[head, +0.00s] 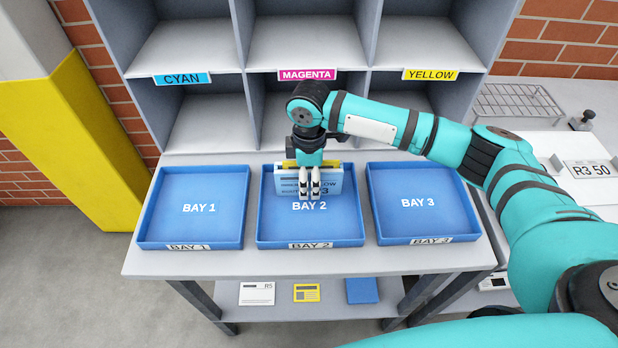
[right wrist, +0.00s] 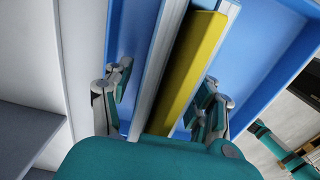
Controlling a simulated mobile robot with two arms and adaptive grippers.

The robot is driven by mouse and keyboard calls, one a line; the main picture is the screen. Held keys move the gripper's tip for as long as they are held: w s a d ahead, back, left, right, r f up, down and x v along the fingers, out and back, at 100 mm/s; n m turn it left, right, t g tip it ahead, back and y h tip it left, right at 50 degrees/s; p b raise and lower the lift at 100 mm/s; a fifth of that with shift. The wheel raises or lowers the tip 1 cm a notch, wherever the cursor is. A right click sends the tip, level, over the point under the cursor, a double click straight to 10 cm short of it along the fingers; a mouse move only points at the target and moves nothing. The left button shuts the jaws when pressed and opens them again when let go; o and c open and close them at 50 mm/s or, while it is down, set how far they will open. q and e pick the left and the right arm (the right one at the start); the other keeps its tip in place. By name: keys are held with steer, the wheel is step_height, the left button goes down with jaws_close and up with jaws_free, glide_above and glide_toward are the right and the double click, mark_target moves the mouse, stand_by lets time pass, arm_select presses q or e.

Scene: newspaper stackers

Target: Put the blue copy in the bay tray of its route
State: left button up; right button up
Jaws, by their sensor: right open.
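A light blue printed copy (head: 288,188) stands on edge over the Bay 2 tray (head: 269,232); its print is partly hidden, with "LOW" and a "3" readable. A yellow piece (head: 331,163) shows behind it. My right gripper (head: 310,195) is at the copy, pointing down. In the right wrist view my right gripper (right wrist: 168,98) has its fingers spread on both sides of a pale upright strip (right wrist: 160,65) and a yellow bar (right wrist: 192,65), with gaps. The Bay 1 tray (head: 160,215) and Bay 3 tray (head: 377,215) are empty. My left gripper is not in view.
A grey pigeonhole rack labelled CYAN (head: 182,79), MAGENTA (head: 307,75) and YELLOW (head: 431,75) stands behind the trays. A white, a yellow and a blue flat item (head: 362,290) lie on the lower shelf. A wire rack (head: 517,102) and an "R3 50" card (head: 588,173) are at right.

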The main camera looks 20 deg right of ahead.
step_height(320, 180, up, 12)
steer(key=shift+b, duration=0.8)
